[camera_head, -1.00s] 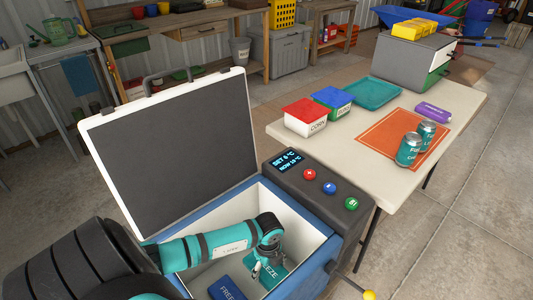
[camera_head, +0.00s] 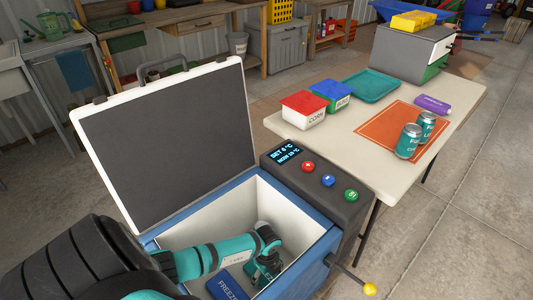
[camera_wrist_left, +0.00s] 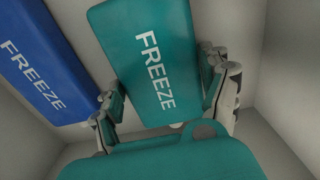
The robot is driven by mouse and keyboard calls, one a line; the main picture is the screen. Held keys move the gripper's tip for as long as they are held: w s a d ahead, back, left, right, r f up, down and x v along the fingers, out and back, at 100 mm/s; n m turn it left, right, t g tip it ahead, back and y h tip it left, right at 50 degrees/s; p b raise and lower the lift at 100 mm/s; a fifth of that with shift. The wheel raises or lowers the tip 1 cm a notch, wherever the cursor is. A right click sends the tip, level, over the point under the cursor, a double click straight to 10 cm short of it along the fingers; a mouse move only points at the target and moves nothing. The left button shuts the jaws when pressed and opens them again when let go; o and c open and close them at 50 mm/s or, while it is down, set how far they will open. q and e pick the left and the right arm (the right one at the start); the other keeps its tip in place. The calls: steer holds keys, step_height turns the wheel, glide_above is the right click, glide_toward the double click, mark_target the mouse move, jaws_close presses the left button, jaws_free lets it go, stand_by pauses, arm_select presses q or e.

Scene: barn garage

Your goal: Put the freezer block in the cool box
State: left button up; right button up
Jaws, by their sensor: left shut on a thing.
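The blue cool box (camera_head: 300,228) stands open in front of me, its lid (camera_head: 165,140) tilted back. My left arm reaches down inside it. My left gripper (camera_head: 264,270) is shut on a teal freezer block, and in the left wrist view the fingers grip the two long sides of this teal block (camera_wrist_left: 150,60) marked FREEZE. The teal block is inside the box, low, near the right inner wall; I cannot tell whether it touches the floor. A blue freezer block (camera_head: 226,286) lies left of it, also seen in the left wrist view (camera_wrist_left: 42,65). My right gripper is not in view.
A control panel (camera_head: 310,180) with coloured buttons and a yellow-knobbed lever (camera_head: 369,288) sit on the box's right side. The table (camera_head: 345,142) behind holds red-lidded (camera_head: 303,108) and blue-lidded tubs, a teal tray, cans and a purple bottle.

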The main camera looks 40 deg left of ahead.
mark_target(266, 275)
arm_select(q)
steer(key=o, duration=1.6)
steer(key=shift+r, duration=0.25)
step_height(266, 275, up, 12)
steer(key=p, duration=0.2)
steer(key=shift+f+p, duration=0.2)
steer(key=shift+p, duration=0.1)
